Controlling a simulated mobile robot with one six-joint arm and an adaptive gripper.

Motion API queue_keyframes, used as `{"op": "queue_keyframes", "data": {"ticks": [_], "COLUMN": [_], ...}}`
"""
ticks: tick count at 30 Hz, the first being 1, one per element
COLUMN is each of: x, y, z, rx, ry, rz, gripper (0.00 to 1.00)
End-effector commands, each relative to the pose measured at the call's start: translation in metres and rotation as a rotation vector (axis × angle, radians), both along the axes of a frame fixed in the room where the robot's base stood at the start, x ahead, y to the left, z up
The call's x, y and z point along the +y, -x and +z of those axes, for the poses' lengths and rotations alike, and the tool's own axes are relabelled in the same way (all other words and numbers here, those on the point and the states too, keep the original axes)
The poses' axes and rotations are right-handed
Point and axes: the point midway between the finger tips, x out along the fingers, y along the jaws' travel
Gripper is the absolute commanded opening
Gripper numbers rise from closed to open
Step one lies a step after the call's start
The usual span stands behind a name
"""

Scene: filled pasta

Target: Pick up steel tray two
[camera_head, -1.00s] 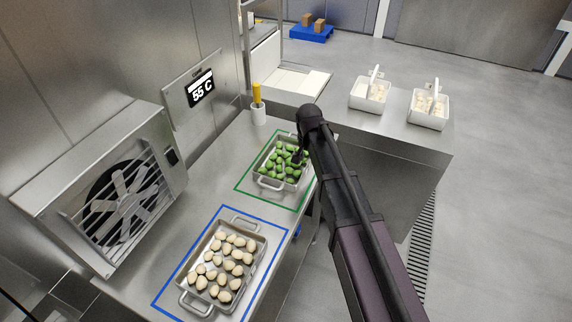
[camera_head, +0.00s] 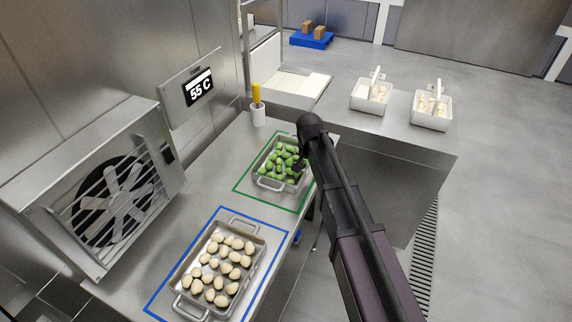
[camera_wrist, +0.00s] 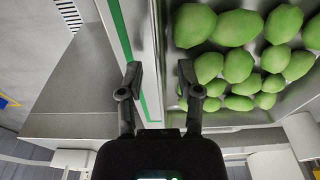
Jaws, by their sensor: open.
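A steel tray of green filled pasta (camera_head: 256,176) sits inside a green outline on the steel counter; its wall also shows in the wrist view (camera_wrist: 162,50). Another steel tray (camera_head: 258,262) with pale pasta sits in a blue outline nearer the front. No label shows which is tray two. My gripper (camera_head: 299,164) is at the right side of the green-pasta tray, partly hidden by my arm. In the wrist view my gripper (camera_wrist: 160,74) is open, one finger on each side of the tray's wall. I cannot tell whether either finger touches it.
A fan unit (camera_head: 95,190) and a 55 C display (camera_head: 190,88) stand along the left wall. A yellow-handled tool stands in a white cup (camera_head: 258,115) behind the green-pasta tray. Two white containers (camera_head: 372,98) (camera_head: 431,110) stand on the back counter. The floor at right is clear.

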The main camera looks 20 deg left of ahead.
Motion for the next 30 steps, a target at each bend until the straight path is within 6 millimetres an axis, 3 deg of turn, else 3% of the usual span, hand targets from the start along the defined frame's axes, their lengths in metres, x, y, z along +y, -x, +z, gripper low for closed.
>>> {"op": "queue_keyframes", "data": {"ticks": [8, 12, 13, 30], "x": [-0.0002, -0.0002, -0.0002, -0.0003], "y": [0.0, -0.0001, -0.0001, -0.0003], "z": [0.0, 0.0, 0.0, 0.0023], "rx": [0.0, 0.0, 0.0, 0.0], "ry": [0.0, 0.0, 0.0, 0.0], "rz": [0.0, 0.0, 0.0, -0.001], "gripper": [0.46, 0.04, 0.0, 0.0]}}
